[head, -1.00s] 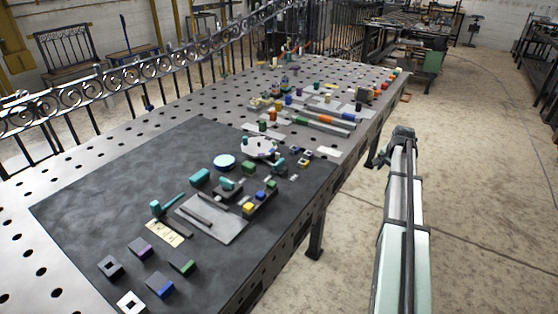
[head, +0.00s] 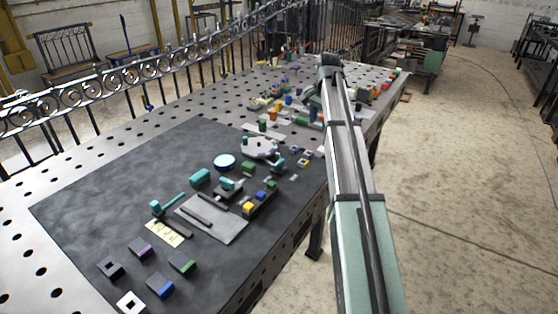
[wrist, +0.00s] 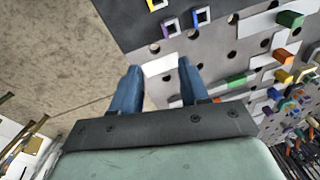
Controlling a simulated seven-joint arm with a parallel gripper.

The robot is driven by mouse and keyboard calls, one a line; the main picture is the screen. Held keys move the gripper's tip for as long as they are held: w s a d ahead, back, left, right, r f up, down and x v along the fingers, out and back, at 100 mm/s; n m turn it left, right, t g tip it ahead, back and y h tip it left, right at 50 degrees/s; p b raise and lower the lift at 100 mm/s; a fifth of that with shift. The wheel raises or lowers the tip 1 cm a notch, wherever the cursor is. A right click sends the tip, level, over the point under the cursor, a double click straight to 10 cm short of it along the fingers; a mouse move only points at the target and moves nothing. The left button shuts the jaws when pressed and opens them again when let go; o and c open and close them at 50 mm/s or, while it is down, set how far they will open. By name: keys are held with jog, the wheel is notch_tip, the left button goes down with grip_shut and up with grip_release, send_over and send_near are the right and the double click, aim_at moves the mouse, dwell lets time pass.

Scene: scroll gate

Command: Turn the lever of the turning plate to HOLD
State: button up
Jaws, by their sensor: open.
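A pale many-sided plate (head: 258,148) with small parts on it lies towards the far end of the dark mat in the head view. A teal lever-like bar (head: 170,204) lies near the mat's middle, beside a cream card (head: 165,232) whose marks are too small to read. I cannot tell which of these is the turning plate and its lever. My gripper (wrist: 160,82) is open and empty, with its two blue fingers apart in the wrist view. It is away from both, over the table's right edge. Neither the plate nor the teal bar is recognisable in the wrist view.
A white card (wrist: 160,64) shows between my fingers in the wrist view. Coloured parts crowd the table's far end. The mat's left side is clear.

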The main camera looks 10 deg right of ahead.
jog(key=n+g, duration=0.2)
send_over(279, 161)
notch_tip(279, 161, down, 13)
jog(key=shift+s+f, duration=0.1)
jog(key=shift+f, duration=0.05)
jog(key=shift+c, duration=0.4)
grip_shut()
